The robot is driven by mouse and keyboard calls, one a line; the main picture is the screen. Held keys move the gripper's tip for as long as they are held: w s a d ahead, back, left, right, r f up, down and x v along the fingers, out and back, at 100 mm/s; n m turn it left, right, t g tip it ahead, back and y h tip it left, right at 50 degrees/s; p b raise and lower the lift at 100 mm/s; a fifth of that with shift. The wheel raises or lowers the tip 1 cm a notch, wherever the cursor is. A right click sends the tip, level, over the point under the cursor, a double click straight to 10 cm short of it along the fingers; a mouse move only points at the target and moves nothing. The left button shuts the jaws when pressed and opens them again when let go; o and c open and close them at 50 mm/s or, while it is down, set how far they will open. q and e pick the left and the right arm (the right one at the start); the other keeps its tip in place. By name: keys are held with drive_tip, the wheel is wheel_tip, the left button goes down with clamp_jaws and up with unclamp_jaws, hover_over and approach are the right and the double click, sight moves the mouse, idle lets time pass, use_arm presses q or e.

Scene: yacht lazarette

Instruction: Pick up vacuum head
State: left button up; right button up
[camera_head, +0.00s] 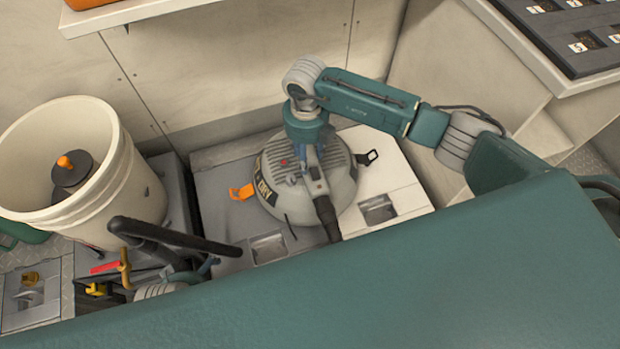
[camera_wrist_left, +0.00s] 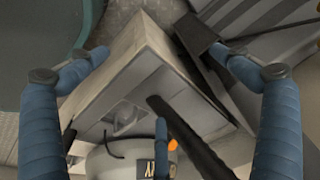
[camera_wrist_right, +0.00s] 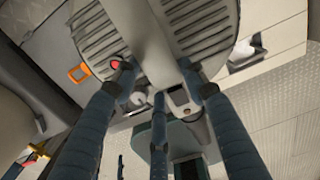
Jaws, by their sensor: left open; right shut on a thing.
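The vacuum head (camera_head: 335,190) is a grey ribbed dome with a dark label, a red button and an orange latch (camera_head: 241,192). It is over the pale box top in the head view; I cannot tell whether it touches it. My right gripper (camera_head: 306,158) is above it, shut on its top handle. The right wrist view shows the blue fingers (camera_wrist_right: 156,76) at the handle, over the ribbed dome (camera_wrist_right: 200,30). My left gripper (camera_head: 206,268) is open at the lower left. In the left wrist view its fingers (camera_wrist_left: 160,76) are spread, with the vacuum head (camera_wrist_left: 110,165) partly visible below.
A white bucket (camera_head: 120,195) holding a dark, orange-topped item stands at left. A black tube (camera_head: 170,235) lies near my left gripper and crosses its wrist view (camera_wrist_left: 185,135). Yellow fittings (camera_head: 97,289) are at lower left. A shelf (camera_head: 125,14) and switch panel (camera_head: 575,35) are above.

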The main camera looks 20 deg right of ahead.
drive_tip(key=shift+s+d+f, duration=0.1)
drive_tip(key=shift+d, duration=0.05)
drive_tip(key=c, duration=0.4)
clamp_jaws()
drive_tip(key=shift+r, duration=0.25)
